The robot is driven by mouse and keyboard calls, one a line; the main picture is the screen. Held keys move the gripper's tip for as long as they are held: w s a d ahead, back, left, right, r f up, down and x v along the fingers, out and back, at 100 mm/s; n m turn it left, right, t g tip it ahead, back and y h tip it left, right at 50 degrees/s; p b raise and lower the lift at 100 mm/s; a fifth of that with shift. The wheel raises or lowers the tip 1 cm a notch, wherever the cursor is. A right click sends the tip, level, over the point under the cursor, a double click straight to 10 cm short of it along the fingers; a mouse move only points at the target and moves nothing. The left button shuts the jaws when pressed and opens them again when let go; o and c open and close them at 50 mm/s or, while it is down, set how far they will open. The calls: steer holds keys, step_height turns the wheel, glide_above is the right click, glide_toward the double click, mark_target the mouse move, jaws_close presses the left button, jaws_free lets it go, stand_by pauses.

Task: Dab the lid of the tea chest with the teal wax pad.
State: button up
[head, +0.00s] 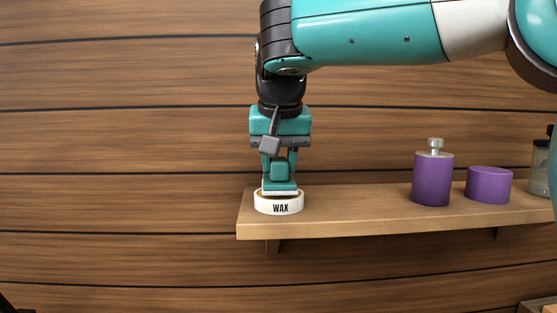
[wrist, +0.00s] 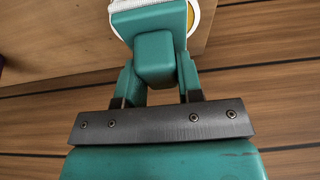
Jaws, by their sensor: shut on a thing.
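The teal wax pad (head: 279,170) has a block grip and a pale underside. My gripper (head: 279,163) points down and is shut on the block grip. The pad sits at the mouth of a round white dish marked WAX (head: 280,207), near the left end of the shelf; I cannot tell how firmly it presses there. In the wrist view the pad (wrist: 155,55) is between my fingers, and the dish's white rim and some yellow wax (wrist: 181,40) show beside it. The tea chest is not seen in either view.
The wooden shelf (head: 350,215) is fixed to a plank wall. A purple flask with a metal stopper (head: 432,180) and a low purple tin (head: 489,185) stand to the right. A glass jar (head: 540,170) is partly cut off at the right edge. The shelf between dish and flask is clear.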

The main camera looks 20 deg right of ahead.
mark_target(278, 159)
steer(key=shift+f+b, duration=0.35)
steer(key=shift+f, duration=0.2)
stand_by(1.4)
steer(key=shift+r, duration=0.1)
step_height(278, 159, up, 7)
steer(key=p, duration=0.7)
stand_by(0.7)
